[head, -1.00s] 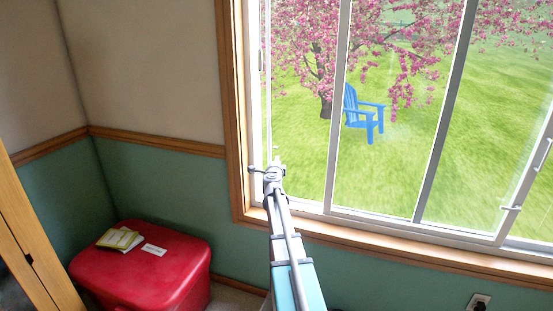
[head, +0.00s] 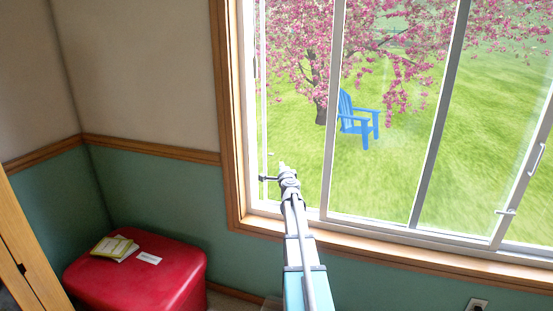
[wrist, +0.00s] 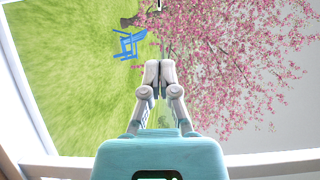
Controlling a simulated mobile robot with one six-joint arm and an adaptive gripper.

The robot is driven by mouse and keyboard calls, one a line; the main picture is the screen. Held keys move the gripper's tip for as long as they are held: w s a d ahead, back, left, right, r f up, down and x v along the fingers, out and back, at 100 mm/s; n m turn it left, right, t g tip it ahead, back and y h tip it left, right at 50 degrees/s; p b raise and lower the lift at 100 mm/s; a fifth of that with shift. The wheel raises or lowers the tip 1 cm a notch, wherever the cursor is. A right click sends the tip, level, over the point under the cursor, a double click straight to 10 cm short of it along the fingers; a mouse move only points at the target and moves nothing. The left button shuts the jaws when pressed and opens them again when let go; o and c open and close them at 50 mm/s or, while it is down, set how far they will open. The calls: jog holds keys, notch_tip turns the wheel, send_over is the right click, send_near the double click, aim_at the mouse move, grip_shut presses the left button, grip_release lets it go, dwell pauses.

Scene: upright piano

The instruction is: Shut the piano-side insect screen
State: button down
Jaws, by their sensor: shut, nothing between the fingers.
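The window (head: 323,217) has several upright frame bars, and I cannot tell for certain which one belongs to the insect screen; no mesh stands out. A thin white upright (head: 263,110) runs near the left jamb. A dark grey upright (head: 440,115) stands mid-window. A slanted upright (head: 520,180) at the right carries small pale handles (head: 506,212). My gripper (head: 283,166) is shut and empty in front of the left pane, right of the thin white upright. In the wrist view its fingers (wrist: 158,68) are together against the garden view; contact with the window cannot be told.
A red lidded box (head: 140,270) with booklets (head: 114,247) and a white card stands below left. A wooden piece (head: 28,250) rises at the left edge. The wooden sill (head: 400,252) runs under the window. A wall outlet (head: 477,305) is low right. A blue chair (head: 358,120) is outdoors.

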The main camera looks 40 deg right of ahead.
jog(key=s+d+n+t+y, duration=0.2)
jog(key=s+d+n+y, duration=0.1)
jog(key=s+d+y, duration=0.1)
jog(key=shift+s+d+n+y, duration=0.2)
jog(key=shift+s+n+y, duration=0.15)
jog(key=shift+y, duration=0.25)
jog(key=shift+w, duration=0.1)
send_near(274, 153)
jog(key=w+d, duration=0.2)
jog(key=d, duration=0.1)
jog(key=shift+w+d+f, duration=0.15)
jog(key=shift+w+d, duration=0.1)
jog(key=shift+w, duration=0.15)
jog(key=shift+w+a, duration=0.6)
jog(key=shift+w, duration=0.3)
jog(key=shift+w+a, duration=0.5)
jog(key=shift+w, duration=0.25)
jog(key=shift+d, duration=0.1)
